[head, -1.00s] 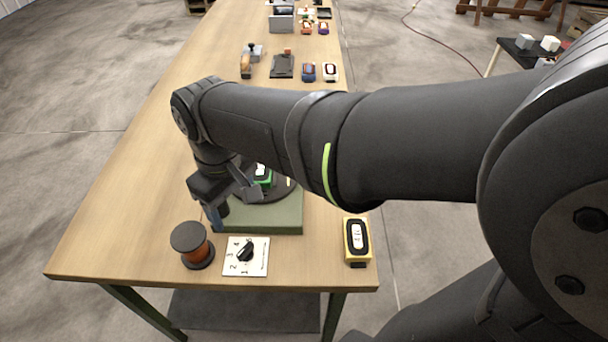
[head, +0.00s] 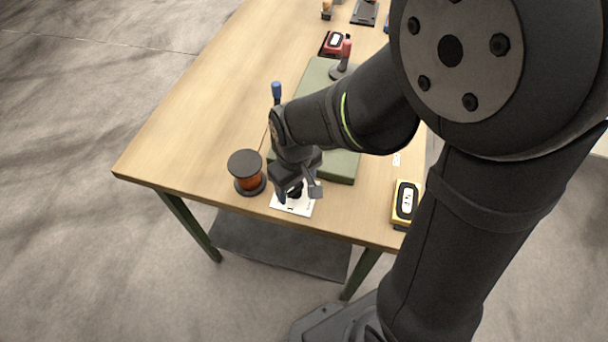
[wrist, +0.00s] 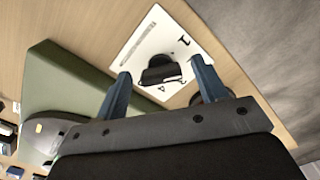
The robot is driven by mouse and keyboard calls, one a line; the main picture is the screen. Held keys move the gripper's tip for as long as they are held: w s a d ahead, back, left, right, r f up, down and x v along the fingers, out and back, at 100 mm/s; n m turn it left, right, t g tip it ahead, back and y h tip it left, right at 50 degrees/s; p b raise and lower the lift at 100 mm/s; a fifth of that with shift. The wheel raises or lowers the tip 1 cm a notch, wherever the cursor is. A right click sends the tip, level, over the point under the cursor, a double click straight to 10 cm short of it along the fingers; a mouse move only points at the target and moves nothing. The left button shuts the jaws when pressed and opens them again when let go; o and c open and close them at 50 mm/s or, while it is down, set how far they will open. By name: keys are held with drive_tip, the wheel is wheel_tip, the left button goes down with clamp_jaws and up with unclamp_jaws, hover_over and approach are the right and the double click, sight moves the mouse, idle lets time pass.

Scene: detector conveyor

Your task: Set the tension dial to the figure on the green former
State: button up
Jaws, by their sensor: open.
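The tension dial is a white plate (head: 303,209) with a black knob, at the front of the bench. In the wrist view the plate (wrist: 140,45) shows a 1, and a 4 near the black knob (wrist: 160,72); the pointer's setting cannot be read. My gripper (head: 298,194) is over the dial. In the wrist view its two blue-grey fingers stand apart on either side of the knob (wrist: 160,70); whether they touch it cannot be told. The green former is not visible now; my arm covers much of the green base (head: 340,169).
A spool of copper-coloured wire (head: 248,175) stands close left of the dial. Behind are a blue-handled lever (head: 276,92), a red-handled one (head: 345,52) and a red box (head: 334,43). The bench's left side is clear.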

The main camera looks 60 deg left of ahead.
drive_tip(key=c, duration=1)
drive_tip(key=shift+m, duration=1.1)
drive_tip(key=o, duration=1)
